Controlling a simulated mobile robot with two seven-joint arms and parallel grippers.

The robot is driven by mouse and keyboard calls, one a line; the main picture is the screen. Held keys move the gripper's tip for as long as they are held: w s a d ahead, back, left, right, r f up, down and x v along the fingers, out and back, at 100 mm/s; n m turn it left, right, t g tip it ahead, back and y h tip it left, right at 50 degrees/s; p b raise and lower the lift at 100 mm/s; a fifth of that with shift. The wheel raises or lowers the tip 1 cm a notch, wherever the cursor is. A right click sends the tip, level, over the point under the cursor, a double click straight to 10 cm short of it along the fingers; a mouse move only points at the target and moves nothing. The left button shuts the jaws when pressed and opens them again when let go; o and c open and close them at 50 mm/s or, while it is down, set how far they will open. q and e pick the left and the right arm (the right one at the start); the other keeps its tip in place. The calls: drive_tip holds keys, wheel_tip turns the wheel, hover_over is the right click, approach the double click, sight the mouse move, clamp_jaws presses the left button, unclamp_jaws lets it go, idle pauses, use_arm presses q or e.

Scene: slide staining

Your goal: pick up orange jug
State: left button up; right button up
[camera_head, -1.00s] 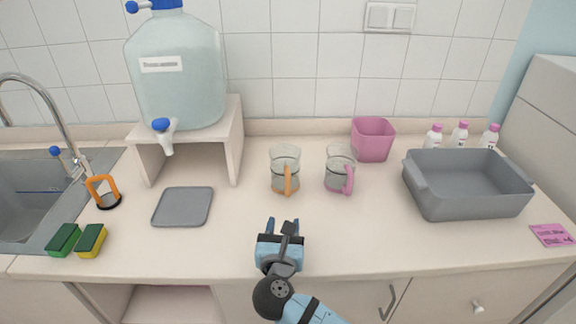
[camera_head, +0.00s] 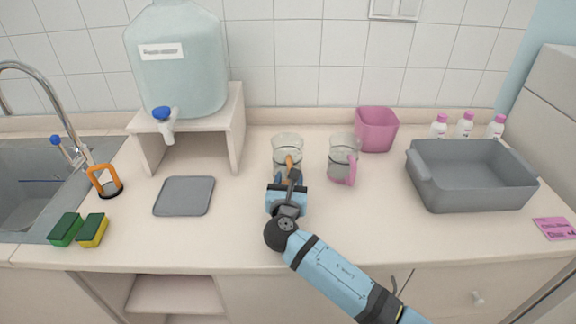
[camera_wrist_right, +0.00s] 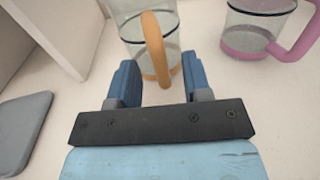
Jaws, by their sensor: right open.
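The orange jug (camera_head: 287,148) is a clear jug with an orange handle, standing upright on the counter, left of the pink-handled jug (camera_head: 341,157). My right gripper (camera_head: 287,186) is just in front of it and hides its lower part in the head view. In the right wrist view the gripper (camera_wrist_right: 160,80) is open, its two blue fingers apart on either side of the orange handle's lower end. The orange jug (camera_wrist_right: 128,12) stands just beyond the fingertips, and no grip on the handle shows. My left gripper is not in view.
The pink-handled jug stands close to the right. A pink bin (camera_head: 376,130) is behind it, and a grey basin (camera_head: 470,190) farther right. A grey mat (camera_head: 184,196) and a dispenser stand (camera_head: 238,130) lie left. The front counter is mostly clear.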

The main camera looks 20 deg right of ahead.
drive_tip(key=x, duration=0.2)
drive_tip(key=shift+w+d, duration=0.1)
drive_tip(key=shift+w, duration=0.2)
clamp_jaws()
drive_tip(key=shift+r, duration=0.1)
